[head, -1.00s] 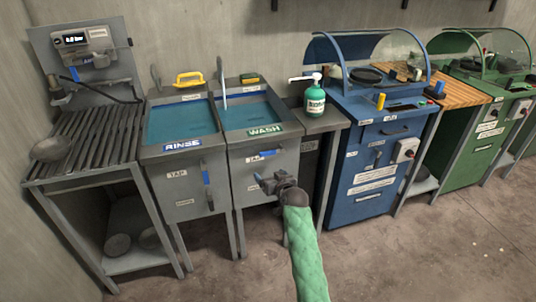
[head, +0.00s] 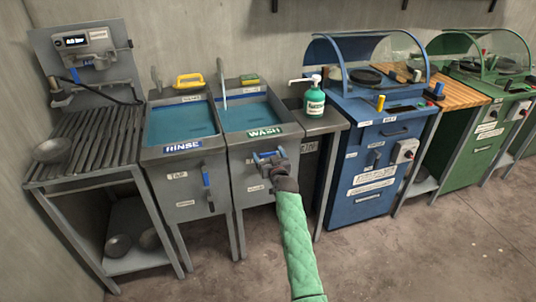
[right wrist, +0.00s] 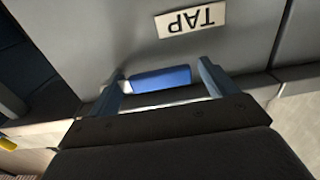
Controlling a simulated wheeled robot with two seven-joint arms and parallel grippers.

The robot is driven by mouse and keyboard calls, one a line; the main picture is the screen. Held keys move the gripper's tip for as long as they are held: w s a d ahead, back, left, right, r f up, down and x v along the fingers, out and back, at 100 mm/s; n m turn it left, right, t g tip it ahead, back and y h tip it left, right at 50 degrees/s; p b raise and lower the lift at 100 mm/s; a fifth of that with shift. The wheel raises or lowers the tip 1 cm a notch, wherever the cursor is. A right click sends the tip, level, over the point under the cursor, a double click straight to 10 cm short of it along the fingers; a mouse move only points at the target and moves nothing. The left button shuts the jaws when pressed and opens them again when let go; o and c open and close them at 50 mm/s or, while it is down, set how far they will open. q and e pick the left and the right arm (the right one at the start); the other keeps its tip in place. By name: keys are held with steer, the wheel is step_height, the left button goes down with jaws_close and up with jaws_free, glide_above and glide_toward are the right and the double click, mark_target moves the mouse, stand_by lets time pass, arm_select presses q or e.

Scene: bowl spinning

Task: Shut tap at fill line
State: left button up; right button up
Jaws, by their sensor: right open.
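The wash basin (head: 230,150) is a grey sink with blue water (head: 248,113) in it, below its rim. I cannot make out a fill line. Its blue tap handle (right wrist: 160,78) lies level across the basin's front, beside a TAP label (right wrist: 191,20) in the right wrist view. My right gripper (head: 268,158) is open in front of the wash basin, with the handle between its spread fingers. I cannot tell whether the fingers touch it. In the head view the gripper partly covers the handle. My left gripper is out of view.
The rinse basin (head: 171,158) stands to the left, with water and an upright blue handle (head: 206,178). A slatted drying rack (head: 90,145) is at far left. A green soap bottle (head: 314,98) and a blue cabinet (head: 368,160) stand to the right. The floor in front is clear.

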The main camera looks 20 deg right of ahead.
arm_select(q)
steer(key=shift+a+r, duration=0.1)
arm_select(e)
steer(key=shift+w, duration=0.4)
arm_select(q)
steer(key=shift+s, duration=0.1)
arm_select(e)
steer(key=shift+c, duration=0.5)
steer(key=c, duration=1.3)
